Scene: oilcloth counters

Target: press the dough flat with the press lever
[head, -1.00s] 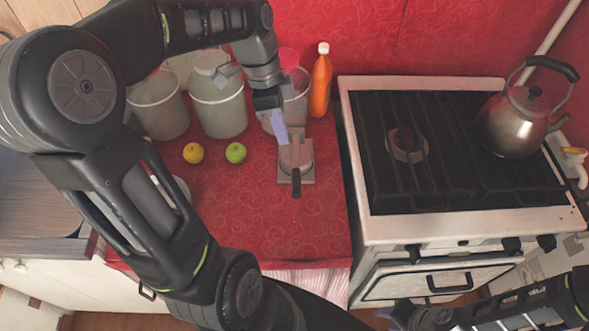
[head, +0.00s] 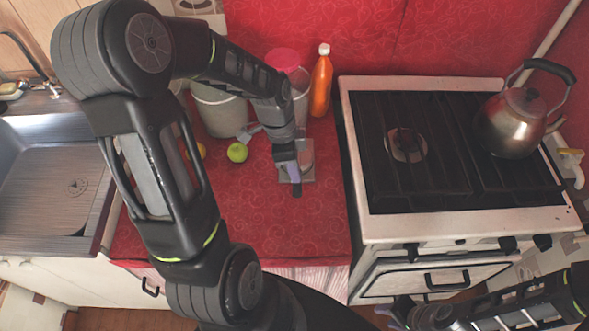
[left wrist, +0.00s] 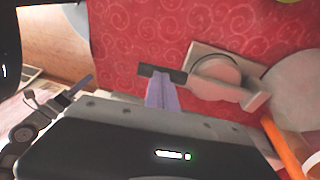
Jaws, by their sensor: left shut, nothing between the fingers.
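The press is a small grey metal device with a square base (head: 308,176) on the red counter, left of the stove. In the left wrist view its round plate (left wrist: 218,72) and lever arm show, with a dark handle (left wrist: 162,73) at the end. My left gripper (head: 294,176) is shut and empty, over the handle end of the press. In the left wrist view its lavender fingertips (left wrist: 162,90) are at the dark handle; I cannot tell whether they touch. No dough is visible. My right gripper (head: 397,314) is low at the bottom right, away from the press.
A green apple (head: 237,152), a grey container (head: 218,110) and an orange bottle (head: 321,82) stand around the press. The stove (head: 440,150) with a kettle (head: 510,125) is close on the right. The front of the counter (head: 290,230) is clear.

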